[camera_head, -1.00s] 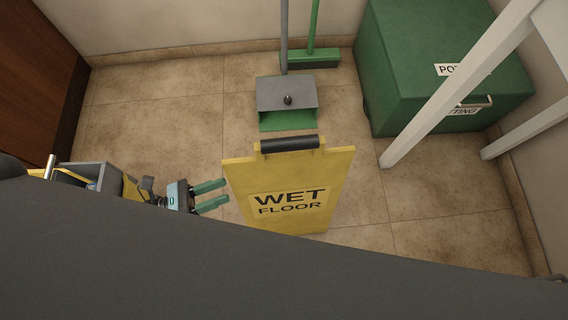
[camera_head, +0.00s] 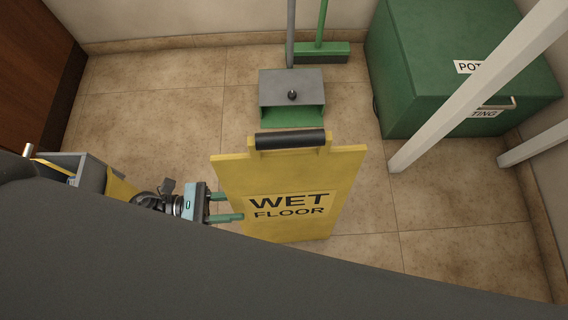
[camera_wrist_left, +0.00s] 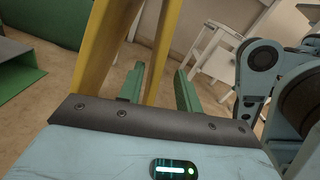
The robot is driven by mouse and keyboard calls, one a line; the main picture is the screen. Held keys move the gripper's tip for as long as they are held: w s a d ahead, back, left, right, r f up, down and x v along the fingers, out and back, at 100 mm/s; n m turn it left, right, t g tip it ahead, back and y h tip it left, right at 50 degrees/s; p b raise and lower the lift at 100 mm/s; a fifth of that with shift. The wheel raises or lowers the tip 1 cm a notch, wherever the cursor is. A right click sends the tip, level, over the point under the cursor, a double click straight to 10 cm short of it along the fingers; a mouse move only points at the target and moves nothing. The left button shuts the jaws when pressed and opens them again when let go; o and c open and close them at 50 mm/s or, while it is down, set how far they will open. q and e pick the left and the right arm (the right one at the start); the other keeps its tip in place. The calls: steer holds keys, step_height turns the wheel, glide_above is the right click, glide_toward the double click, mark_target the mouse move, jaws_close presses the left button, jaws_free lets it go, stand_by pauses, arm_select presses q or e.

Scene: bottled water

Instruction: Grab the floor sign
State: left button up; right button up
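The yellow floor sign (camera_head: 290,175) stands upright in the head view, with "WET FLOOR" on its front and a black handle (camera_head: 290,139) on top. My left gripper (camera_head: 232,206) is open at the sign's left edge. Its lower finger overlaps the front face, and the upper finger's tip is hidden behind the panel. In the left wrist view the open green fingers (camera_wrist_left: 158,80) lie on either side of one yellow panel (camera_wrist_left: 164,45). A second yellow panel (camera_wrist_left: 103,45) is left of both fingers. I cannot tell whether the fingers touch the sign. My right gripper is in neither view.
A dustpan (camera_head: 291,90) and a green broom (camera_head: 321,53) stand behind the sign. A green box (camera_head: 440,80) is at the back right, with a white post (camera_head: 440,115) before it. A brown cabinet (camera_head: 35,75) is at the left. Floor between is clear.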

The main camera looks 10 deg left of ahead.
mark_target(254, 202)
arm_select(q)
steer(key=shift+w+b+x, duration=0.15)
steer(key=shift+b+x, duration=0.15)
steer(key=shift+x, duration=1)
steer(key=shift+w+b+x, duration=0.15)
steer(key=shift+b+x, duration=0.1)
steer(key=shift+x, duration=1.05)
steer(key=shift+c, duration=0.3)
jaws_close()
steer(key=shift+r, duration=0.15)
